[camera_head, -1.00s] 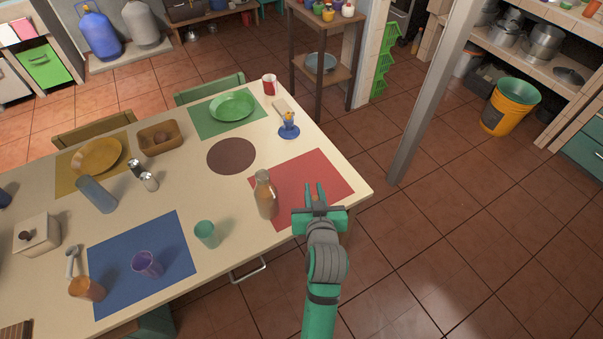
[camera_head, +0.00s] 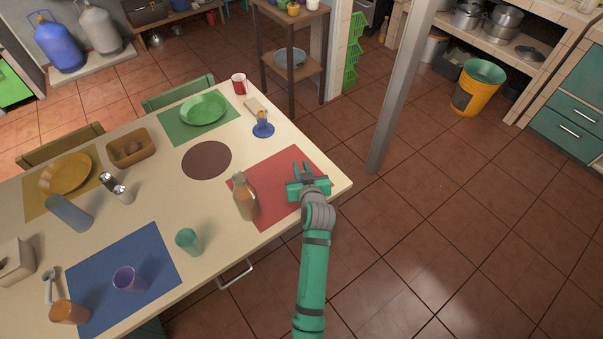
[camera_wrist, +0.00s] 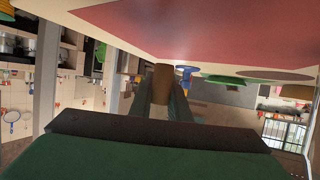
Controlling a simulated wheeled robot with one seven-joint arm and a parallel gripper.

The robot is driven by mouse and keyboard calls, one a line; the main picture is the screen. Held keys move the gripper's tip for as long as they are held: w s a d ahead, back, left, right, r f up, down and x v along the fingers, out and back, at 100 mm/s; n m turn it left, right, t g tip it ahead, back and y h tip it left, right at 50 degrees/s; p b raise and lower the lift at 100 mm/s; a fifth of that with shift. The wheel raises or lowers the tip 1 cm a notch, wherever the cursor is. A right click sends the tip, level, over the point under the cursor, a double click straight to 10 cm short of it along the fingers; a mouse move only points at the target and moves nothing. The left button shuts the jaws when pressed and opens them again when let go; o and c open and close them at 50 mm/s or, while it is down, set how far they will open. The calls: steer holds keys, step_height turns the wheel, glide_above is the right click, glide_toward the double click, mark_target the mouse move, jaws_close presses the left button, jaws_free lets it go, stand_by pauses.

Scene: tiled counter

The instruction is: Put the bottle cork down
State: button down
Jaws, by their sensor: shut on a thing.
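The bottle cork (camera_wrist: 163,76) is a small brown piece between my fingertips in the wrist view. My gripper (camera_head: 302,169) is shut on it and reaches over the right part of the red placemat (camera_head: 275,165). The cork cannot be made out in the head view. In the wrist view the red mat (camera_wrist: 190,28) fills the top, and the cork appears close to its edge; I cannot tell whether it touches. The glass bottle (camera_head: 245,200) with brownish contents stands upright on the mat's left edge, left of my gripper.
A blue-footed cup (camera_head: 263,126) stands beyond the mat. A green cup (camera_head: 188,241) stands left of the bottle. A brown round mat (camera_head: 206,160) lies bare at mid-table. The table's right edge is close to my arm, and a grey post (camera_head: 400,95) rises beyond it.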

steer(key=shift+w+f, duration=0.2)
steer(key=shift+w+d+f, duration=0.1)
steer(key=shift+w+f, duration=0.05)
steer(key=shift+f, duration=1.55)
steer(key=shift+f, duration=0.15)
steer(key=c, duration=1.7)
jaws_free()
steer(key=shift+o, duration=0.2)
